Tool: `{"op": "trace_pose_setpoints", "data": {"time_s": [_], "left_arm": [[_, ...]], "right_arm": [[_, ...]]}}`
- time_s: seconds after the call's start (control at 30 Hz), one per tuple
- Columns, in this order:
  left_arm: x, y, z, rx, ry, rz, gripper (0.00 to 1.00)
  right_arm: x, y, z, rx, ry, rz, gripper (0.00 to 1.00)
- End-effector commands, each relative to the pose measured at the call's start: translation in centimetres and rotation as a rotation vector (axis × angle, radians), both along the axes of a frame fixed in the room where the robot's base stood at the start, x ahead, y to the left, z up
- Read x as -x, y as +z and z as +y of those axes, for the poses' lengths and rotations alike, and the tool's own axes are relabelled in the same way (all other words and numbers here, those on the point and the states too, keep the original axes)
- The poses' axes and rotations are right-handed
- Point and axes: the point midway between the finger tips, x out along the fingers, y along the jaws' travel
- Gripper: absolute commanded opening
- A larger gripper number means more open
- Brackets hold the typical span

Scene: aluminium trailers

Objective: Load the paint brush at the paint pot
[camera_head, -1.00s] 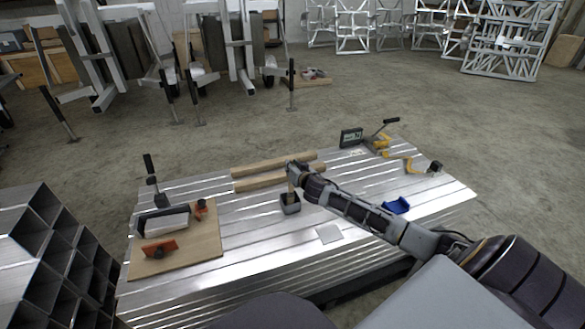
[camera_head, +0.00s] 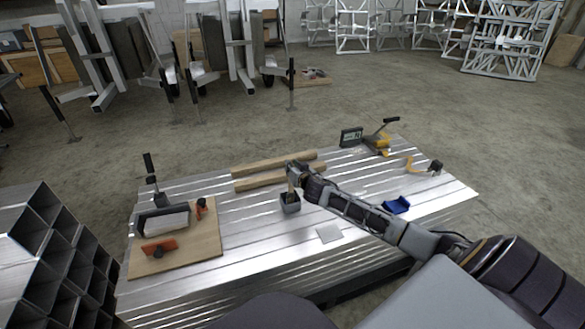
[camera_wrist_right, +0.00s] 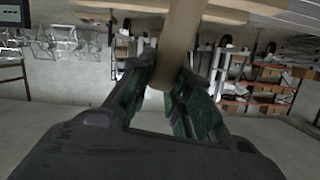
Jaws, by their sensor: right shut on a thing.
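The paint pot (camera_head: 290,204) is a small dark square pot on the ribbed aluminium table (camera_head: 250,240), near its middle. My right gripper (camera_head: 292,172) is above the pot, with the arm coming in from the right. In the right wrist view the gripper (camera_wrist_right: 168,85) is shut on a tan wooden handle (camera_wrist_right: 178,40), taken to be the paint brush. In the head view the brush (camera_head: 291,187) hangs down from the gripper toward the pot's opening. Its bristle end is hidden, so I cannot tell how deep it is. My left gripper is not in view.
Two wooden bars (camera_head: 265,180) lie just behind the pot. A wooden board (camera_head: 200,245) with a clamped block and orange tools is at left. A blue item (camera_head: 397,205), a small grey plate (camera_head: 329,233), yellow tools and a display (camera_head: 351,137) are to the right.

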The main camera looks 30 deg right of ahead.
Motion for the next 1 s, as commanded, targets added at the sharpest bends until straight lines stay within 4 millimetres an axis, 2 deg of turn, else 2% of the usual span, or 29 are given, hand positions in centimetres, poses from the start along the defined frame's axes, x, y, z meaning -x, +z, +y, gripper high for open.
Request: {"op": "trace_pose_setpoints", "data": {"time_s": [1.0], "left_arm": [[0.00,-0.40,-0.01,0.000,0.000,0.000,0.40]], "right_arm": [[0.01,-0.63,-0.01,0.000,0.000,0.000,0.00]]}}
